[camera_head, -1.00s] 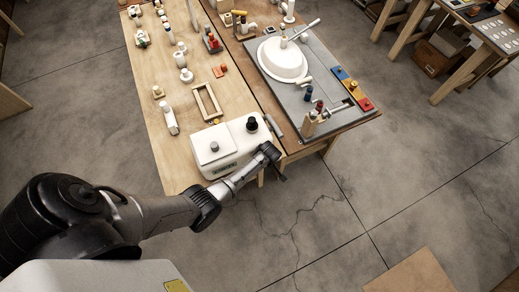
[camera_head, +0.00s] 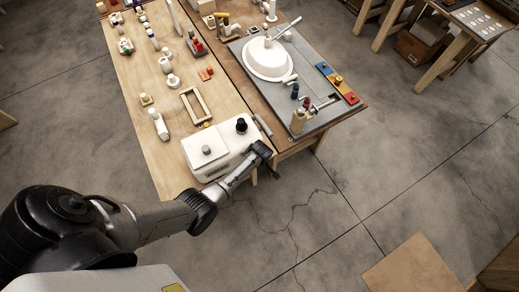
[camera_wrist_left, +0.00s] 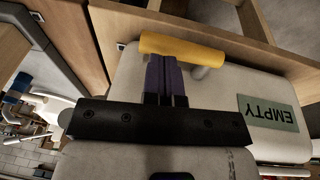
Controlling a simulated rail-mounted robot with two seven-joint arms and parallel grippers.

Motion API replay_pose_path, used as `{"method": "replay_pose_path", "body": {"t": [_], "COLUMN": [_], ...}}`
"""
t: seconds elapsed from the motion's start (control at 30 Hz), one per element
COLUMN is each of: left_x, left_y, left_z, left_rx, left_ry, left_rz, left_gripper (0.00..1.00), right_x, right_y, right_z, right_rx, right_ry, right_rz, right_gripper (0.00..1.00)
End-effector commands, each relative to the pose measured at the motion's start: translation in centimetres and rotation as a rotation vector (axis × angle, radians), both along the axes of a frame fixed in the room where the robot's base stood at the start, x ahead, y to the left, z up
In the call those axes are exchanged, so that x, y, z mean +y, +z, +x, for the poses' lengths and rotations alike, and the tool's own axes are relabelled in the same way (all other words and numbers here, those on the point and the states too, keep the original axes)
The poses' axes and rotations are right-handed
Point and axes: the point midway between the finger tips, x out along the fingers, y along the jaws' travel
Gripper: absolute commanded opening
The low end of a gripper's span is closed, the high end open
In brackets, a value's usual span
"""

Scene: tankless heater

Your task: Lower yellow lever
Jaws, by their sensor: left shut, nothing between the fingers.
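The yellow lever (camera_wrist_left: 182,48) shows at the top of the left wrist view, a rounded bar on a pale stem beside the white heater box (camera_wrist_left: 205,88). My left gripper (camera_wrist_left: 165,58) is shut, with nothing between its purple fingers. The fingertips are at the lever's near edge, left of its stem; I cannot tell whether they touch. A green "EMPTY" label (camera_wrist_left: 270,113) appears upside down on the box. In the head view the heater box (camera_head: 205,150) stands at the table's near end, with my left gripper (camera_head: 274,170) at its right end. I cannot make out the lever there.
The wooden table (camera_head: 150,140) carries a wooden frame (camera_head: 184,101) and several small parts behind the box. A grey board (camera_head: 318,85) with a white basin (camera_head: 268,62) lies to the right. Open concrete floor lies right of the gripper.

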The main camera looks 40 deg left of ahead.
Motion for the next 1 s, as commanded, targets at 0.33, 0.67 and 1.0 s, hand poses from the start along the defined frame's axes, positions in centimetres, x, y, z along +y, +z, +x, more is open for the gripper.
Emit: {"method": "replay_pose_path", "body": {"t": [0.33, 0.67, 1.0], "left_x": [-1.2, -2.0, -2.3], "left_y": [5.8, 10.3, 12.0], "left_z": [-0.2, -0.5, -0.6], "left_rx": [-0.004, -0.004, -0.001], "left_ry": [-0.002, -0.001, -0.001], "left_rz": [-0.001, 0.0, 0.0], "left_gripper": [0.0, 0.0, 0.0], "right_x": [0.2, 0.2, 0.1], "right_y": [3.1, 3.1, 3.0], "right_z": [0.0, 0.0, 0.0], "right_rx": [-0.002, 0.0, 0.0], "right_ry": [-0.005, -0.006, -0.003], "right_rz": [0.007, 0.008, 0.004], "right_gripper": [0.43, 0.43, 0.43]}}
